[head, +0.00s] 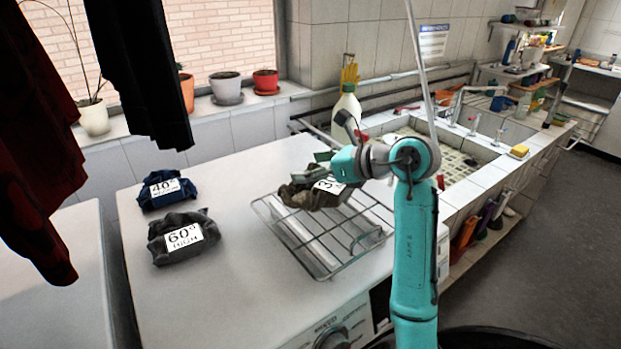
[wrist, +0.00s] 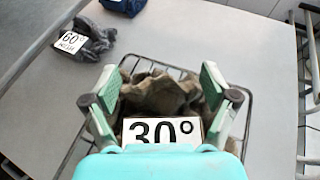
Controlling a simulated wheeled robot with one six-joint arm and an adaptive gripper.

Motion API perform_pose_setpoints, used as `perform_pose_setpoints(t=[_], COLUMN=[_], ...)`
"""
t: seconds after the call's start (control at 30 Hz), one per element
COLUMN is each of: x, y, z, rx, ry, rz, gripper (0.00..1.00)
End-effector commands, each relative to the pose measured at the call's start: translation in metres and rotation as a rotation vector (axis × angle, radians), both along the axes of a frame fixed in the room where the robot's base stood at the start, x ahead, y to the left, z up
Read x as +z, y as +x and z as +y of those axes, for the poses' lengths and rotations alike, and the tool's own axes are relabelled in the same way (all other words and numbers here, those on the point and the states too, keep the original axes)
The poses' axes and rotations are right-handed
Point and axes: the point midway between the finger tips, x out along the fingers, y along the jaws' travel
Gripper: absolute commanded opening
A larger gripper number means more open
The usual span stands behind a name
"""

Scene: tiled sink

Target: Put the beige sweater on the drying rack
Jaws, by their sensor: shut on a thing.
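The beige sweater (head: 303,196), a brownish folded bundle with a white "30°" label, is at the far end of the wire drying rack (head: 318,272). My gripper (head: 326,168) is shut on the sweater. In the wrist view, the green fingers of my gripper (wrist: 162,88) stand on either side of the sweater (wrist: 155,93), and the wire rack (wrist: 248,112) shows below and around it. I cannot tell whether the sweater touches the rack's wires. My gripper hides part of the sweater in the head view.
A dark grey bundle labelled "60°" (head: 183,237) and a blue bundle labelled "40°" (head: 166,189) lie left on the white top (head: 215,290). A tiled sink (head: 455,165) and a pale bottle (head: 346,112) stand beyond. Dark clothes (head: 38,150) hang at upper left.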

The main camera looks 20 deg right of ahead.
Motion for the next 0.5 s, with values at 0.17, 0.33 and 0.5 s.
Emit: perform_pose_setpoints(t=[0.17, 0.33, 0.5], x=[-0.024, -0.030, -0.030], y=[0.000, 0.000, 0.000], z=[0.000, 0.000, 0.000], rx=[0.000, 0.000, 0.000], ry=[0.001, 0.001, 0.000], rz=[0.002, -0.001, 0.000], gripper=[0.30, 0.30, 0.30])
